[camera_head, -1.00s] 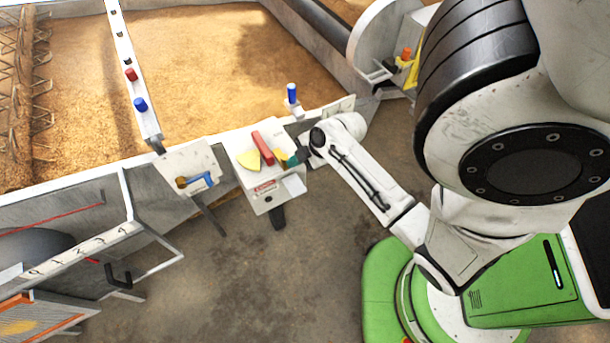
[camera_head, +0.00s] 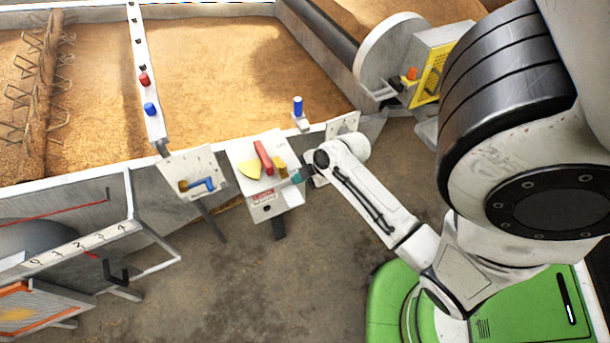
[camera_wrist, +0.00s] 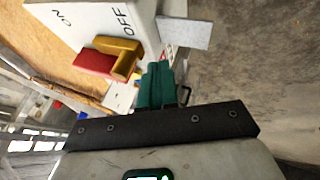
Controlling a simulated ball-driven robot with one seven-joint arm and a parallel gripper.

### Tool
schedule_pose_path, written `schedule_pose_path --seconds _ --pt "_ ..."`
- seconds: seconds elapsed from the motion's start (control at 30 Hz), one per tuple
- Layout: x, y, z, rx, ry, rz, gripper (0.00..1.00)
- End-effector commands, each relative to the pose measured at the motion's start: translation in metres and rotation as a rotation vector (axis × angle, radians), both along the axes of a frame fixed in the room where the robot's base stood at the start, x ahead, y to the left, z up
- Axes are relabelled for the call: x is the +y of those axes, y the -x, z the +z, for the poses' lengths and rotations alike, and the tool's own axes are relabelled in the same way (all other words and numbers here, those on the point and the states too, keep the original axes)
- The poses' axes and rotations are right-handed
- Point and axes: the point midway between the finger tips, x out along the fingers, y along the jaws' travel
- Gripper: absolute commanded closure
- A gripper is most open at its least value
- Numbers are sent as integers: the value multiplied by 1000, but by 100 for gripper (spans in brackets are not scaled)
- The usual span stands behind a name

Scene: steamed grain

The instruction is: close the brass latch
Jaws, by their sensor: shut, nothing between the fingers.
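The brass latch (camera_head: 279,164) is a small golden L-shaped piece on top of the white switch box (camera_head: 243,152), beside the red lever (camera_head: 263,158). In the wrist view the brass latch (camera_wrist: 121,57) lies against the end of the red lever (camera_wrist: 93,63), on the white box marked ON and OFF (camera_wrist: 95,20). My gripper (camera_head: 298,176) is at the right side of the box, close to the latch. Its dark green fingers (camera_wrist: 157,80) are shut and empty, just right of the latch in the wrist view. I cannot tell whether they touch it.
A yellow wedge (camera_head: 249,170) sits left of the red lever. A second panel with a blue handle (camera_head: 201,186) stands to the left. The grain bed (camera_head: 220,60) lies behind, and an open-framed door (camera_head: 150,235) is at lower left. Bare floor (camera_head: 230,290) is in front.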

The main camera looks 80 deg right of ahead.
Motion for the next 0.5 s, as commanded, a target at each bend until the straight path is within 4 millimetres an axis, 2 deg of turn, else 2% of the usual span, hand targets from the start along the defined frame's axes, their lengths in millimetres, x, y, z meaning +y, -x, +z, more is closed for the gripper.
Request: schedule_pose_path --seconds 0.5 --pt "6 47 61 3 -1 0 100"
